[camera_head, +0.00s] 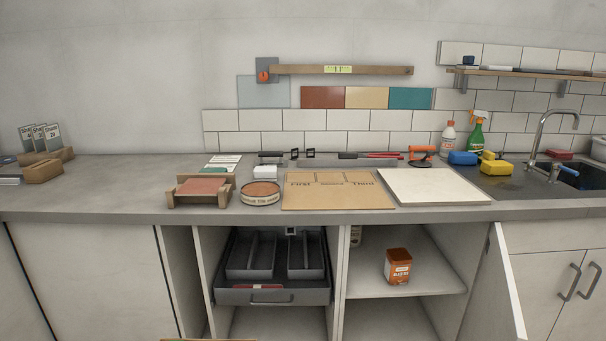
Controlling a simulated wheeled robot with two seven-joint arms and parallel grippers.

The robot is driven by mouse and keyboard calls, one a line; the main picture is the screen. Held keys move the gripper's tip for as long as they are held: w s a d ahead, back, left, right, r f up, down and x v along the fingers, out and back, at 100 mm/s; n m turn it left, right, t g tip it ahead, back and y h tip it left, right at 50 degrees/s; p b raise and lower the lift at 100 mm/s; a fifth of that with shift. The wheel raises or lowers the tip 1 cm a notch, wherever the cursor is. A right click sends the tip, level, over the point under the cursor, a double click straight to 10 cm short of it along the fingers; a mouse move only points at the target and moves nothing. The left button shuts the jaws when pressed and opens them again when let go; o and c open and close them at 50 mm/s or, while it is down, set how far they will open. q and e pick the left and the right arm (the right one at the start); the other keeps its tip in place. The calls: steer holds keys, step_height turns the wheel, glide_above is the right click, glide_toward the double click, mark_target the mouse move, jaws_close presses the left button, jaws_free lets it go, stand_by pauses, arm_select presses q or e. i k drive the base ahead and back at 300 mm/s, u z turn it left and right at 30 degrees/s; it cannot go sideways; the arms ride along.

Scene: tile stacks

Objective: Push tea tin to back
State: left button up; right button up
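An orange tin (398,267) with a white label stands upright on the upper shelf (375,287) of the open cupboard below the counter. I take it to be the tea tin; its lettering is too small to read surely. It stands near the middle of the shelf, with bare shelf behind it. Neither of my grippers is in view.
An open cupboard door (507,285) stands at the right. A pulled-out drawer (272,297) with grey trays is left of the shelf. A cardboard sheet (340,197) lies on the counter above.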

mark_target(399, 260)
steer(key=z, duration=2.55)
steer(key=i, duration=1.85)
steer(key=u, duration=2.6)
